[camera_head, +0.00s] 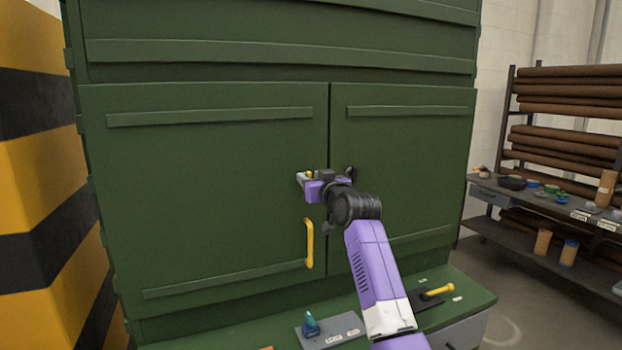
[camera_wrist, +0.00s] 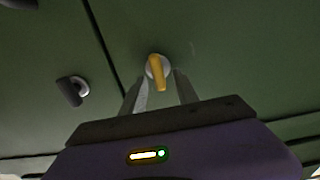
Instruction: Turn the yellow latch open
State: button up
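The yellow latch (camera_head: 310,174) is on the left green cabinet door, near the seam between the doors; my gripper partly hides it in the head view. In the wrist view the latch (camera_wrist: 157,75) is a short yellow lever on a round pale base, pointing towards my gripper. My gripper (camera_head: 303,180) is at the latch. In the wrist view its two grey fingers (camera_wrist: 161,86) are apart, one on each side of the lever's free end. I see no clear contact between finger and lever.
A yellow bar handle (camera_head: 309,243) is lower on the left door. A dark knob (camera_wrist: 72,91) is across the seam on the other door. A green ledge (camera_head: 470,294) with a yellow-handled tool (camera_head: 437,291) juts out below. A shelf rack (camera_head: 560,190) stands at right.

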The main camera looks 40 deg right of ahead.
grip_shut()
jog(key=shift+w+a+f+n+b, duration=0.15)
jog(key=shift+n+b, duration=0.75)
jog(key=shift+n, duration=1.85)
jog(key=shift+a+f+n+b, duration=0.3)
jog(key=shift+n+b, duration=0.6)
jog(key=shift+n, duration=1.8)
jog(key=shift+w+a+f+n+b, duration=0.15)
jog(key=shift+n+b, duration=0.75)
jog(key=shift+n, duration=1.85)
jog(key=shift+s+a, duration=0.1)
grip_release()
